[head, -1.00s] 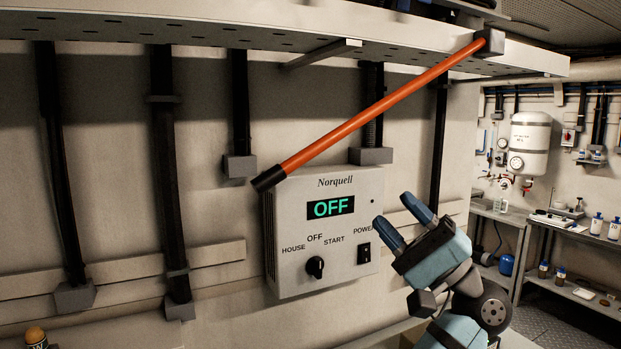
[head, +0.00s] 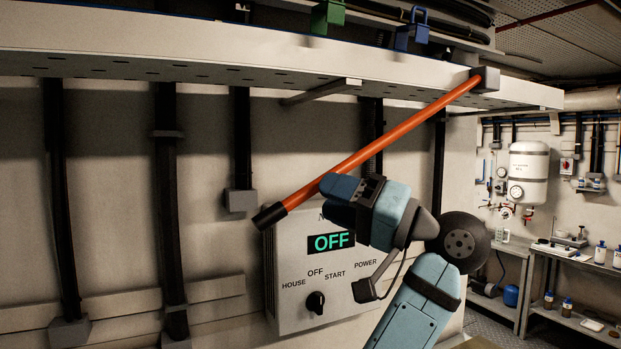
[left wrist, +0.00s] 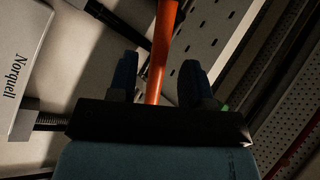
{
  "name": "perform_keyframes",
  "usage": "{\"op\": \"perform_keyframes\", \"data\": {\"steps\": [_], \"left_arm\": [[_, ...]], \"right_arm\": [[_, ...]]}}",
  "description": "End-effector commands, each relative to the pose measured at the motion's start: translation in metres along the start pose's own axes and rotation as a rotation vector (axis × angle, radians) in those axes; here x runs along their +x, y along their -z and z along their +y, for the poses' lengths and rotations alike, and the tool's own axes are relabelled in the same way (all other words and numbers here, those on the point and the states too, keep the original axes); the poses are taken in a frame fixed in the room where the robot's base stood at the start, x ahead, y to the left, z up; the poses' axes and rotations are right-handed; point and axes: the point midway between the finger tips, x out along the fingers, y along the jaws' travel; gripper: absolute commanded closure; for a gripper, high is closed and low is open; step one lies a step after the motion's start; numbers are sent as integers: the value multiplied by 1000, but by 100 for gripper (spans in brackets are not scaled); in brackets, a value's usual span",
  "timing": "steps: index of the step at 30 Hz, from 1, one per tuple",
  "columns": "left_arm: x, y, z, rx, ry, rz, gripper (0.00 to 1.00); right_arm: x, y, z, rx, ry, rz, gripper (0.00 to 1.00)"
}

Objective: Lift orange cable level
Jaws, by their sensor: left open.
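The orange cable (head: 400,130) runs at a slant. Its upper right end meets a grey block (head: 485,78) under the cable tray, and its black lower left end (head: 270,215) hangs free in front of the Norquell box. My left gripper (head: 328,188) is at the lower part of the cable, near the black end, and hides a little of it. In the left wrist view the open blue fingers stand on either side of the orange cable (left wrist: 161,50); whether they touch it I cannot tell. My right gripper is not in view.
The Norquell control box (head: 290,260), reading OFF, is on the wall just behind my left gripper. The perforated tray (head: 230,50) spans the top, with a green clip (head: 327,15) and a blue clip (head: 412,30). Dark vertical conduits (head: 167,200) line the wall at left.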

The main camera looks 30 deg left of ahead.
Motion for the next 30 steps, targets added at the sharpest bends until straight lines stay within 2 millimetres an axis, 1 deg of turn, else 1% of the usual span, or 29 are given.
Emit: {"op": "perform_keyframes", "data": {"steps": [1,3,7,12,19,20,21,23,24,25,26,30], "left_arm": [[11,1,-2,0,2,-1,55],[21,1,-2,1,2,0,55],[36,1,-1,1,1,-1,55],[43,0,0,1,0,1,55],[43,0,0,1,0,1,55],[43,0,0,1,0,1,59],[43,0,0,1,0,1,69],[43,0,0,1,0,1,82],[43,0,0,1,0,1,92],[43,0,0,1,0,1,99],[43,0,0,1,0,1,100],[43,0,-1,2,0,1,100]], "right_arm": [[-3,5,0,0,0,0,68],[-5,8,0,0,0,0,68],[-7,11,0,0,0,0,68],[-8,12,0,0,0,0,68],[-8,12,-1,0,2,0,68],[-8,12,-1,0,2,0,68],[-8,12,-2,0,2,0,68],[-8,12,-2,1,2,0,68],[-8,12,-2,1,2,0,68],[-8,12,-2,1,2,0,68],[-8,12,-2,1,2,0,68],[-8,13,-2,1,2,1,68]]}}
